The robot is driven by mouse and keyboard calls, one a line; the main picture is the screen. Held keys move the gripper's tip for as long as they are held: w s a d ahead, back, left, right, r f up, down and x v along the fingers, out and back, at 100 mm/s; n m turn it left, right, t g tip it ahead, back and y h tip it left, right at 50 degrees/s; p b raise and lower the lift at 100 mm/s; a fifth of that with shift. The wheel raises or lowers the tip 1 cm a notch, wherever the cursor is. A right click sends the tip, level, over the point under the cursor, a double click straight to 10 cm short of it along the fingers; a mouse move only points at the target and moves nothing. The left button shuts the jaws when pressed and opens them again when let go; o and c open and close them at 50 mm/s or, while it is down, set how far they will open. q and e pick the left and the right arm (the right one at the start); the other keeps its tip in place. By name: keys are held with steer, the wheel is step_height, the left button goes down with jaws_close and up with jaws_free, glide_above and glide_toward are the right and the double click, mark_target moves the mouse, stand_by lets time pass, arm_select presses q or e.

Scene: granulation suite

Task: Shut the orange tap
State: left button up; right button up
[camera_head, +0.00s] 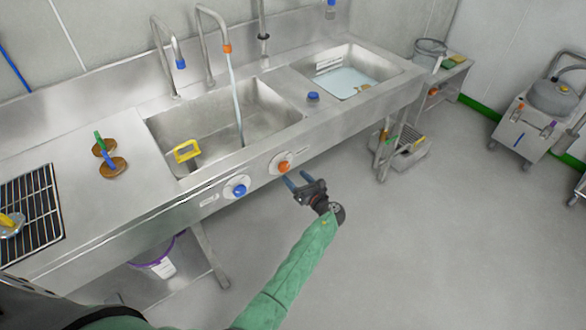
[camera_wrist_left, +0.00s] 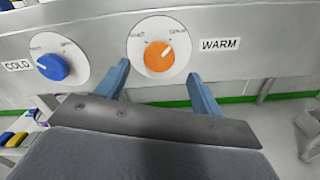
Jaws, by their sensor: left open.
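The orange tap knob (camera_head: 284,166) sits on a round white dial on the front panel of the steel sink. In the left wrist view the orange knob (camera_wrist_left: 159,56) is beside a "WARM" label, its pale pointer mark toward the upper right. The spout with the orange collar (camera_head: 228,48) has water running from it into the basin. My left gripper (camera_head: 297,181) is open in front of the panel, just below and right of the knob. In the left wrist view its blue fingers (camera_wrist_left: 160,88) stand either side below the knob, apart from it. My right gripper is not in view.
A blue knob (camera_head: 236,187) with a "COLD" label is left of the orange one. The basin (camera_head: 215,105) holds a yellow-handled item (camera_head: 187,151). A second basin (camera_head: 345,80) holds water. The floor right of my arm is clear; a trolley (camera_head: 535,120) stands far right.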

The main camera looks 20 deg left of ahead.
mark_target(286, 168)
arm_select(q)
steer(key=p+x, duration=0.1)
steer(key=x, duration=0.3)
steer(key=shift+w+a+r+p, duration=0.15)
steer(key=shift+w+a+p, duration=0.05)
steer(key=shift+p, duration=0.1)
steer(key=shift+x, duration=0.8)
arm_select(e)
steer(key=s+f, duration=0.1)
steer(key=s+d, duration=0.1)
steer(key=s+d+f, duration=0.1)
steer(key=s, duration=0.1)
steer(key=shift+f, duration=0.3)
arm_select(q)
steer(key=c, duration=1)
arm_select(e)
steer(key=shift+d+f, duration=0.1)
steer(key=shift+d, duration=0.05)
